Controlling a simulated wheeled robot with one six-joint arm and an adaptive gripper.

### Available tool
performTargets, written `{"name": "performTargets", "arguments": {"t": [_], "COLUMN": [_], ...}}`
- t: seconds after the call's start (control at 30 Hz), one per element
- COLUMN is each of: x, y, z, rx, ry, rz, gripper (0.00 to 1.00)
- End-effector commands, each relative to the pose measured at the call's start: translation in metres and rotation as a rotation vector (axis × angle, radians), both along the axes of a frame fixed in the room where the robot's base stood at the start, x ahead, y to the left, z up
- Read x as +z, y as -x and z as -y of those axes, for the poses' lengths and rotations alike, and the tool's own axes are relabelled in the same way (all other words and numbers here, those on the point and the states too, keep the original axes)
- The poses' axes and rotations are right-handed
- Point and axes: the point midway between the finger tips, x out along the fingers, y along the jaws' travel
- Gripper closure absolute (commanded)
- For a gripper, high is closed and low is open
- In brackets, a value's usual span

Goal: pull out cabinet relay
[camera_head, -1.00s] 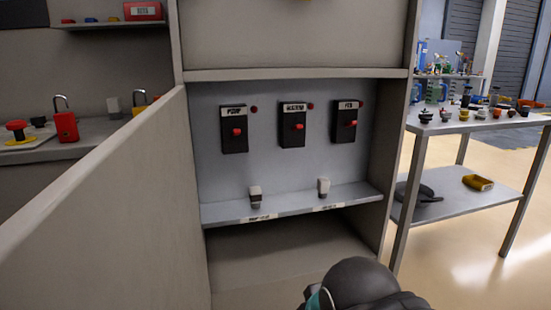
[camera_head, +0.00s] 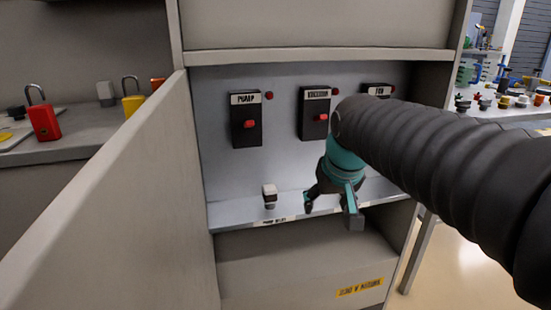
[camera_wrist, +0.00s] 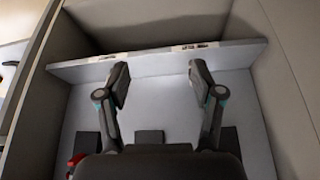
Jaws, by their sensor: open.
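The cabinet (camera_head: 312,55) is open. On its shelf (camera_head: 238,217) stands a small relay (camera_head: 270,196) with a whitish top and dark base, above a label on the shelf edge. My gripper (camera_head: 331,208) is at the shelf to the right of this relay, apart from it, with its fingers spread. The second relay's place on the right of the shelf is covered by my gripper and arm in the head view. In the wrist view my gripper (camera_wrist: 159,78) is open with nothing seen between its fingertips. The shelf (camera_wrist: 150,64) lies beyond them, and I make out no relay there.
Three black switch boxes hang on the back panel: one marked PUMP (camera_head: 246,120), a middle one (camera_head: 314,113), and a right one (camera_head: 377,90) mostly hidden by my arm. The cabinet door (camera_head: 110,200) stands on the left.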

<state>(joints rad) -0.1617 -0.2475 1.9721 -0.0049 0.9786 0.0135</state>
Motion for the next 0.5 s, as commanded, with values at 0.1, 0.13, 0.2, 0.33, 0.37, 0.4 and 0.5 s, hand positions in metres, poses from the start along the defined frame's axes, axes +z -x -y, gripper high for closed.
{"name": "performTargets", "arguments": {"t": [0.1,0.13,0.2,0.33,0.37,0.4,0.5], "x": [0.011,0.012,0.014,0.013,0.013,0.012,0.010], "y": [-0.048,-0.059,-0.082,-0.117,-0.123,-0.129,-0.141], "z": [-0.029,-0.036,-0.053,-0.081,-0.086,-0.093,-0.104], "rx": [0.041,0.050,0.070,0.101,0.106,0.112,0.123], "ry": [0.003,0.003,0.005,0.007,0.008,0.009,0.010], "rz": [-0.017,-0.020,-0.027,-0.036,-0.038,-0.040,-0.044], "gripper": [0.33,0.33,0.33,0.33,0.33,0.33,0.33]}}
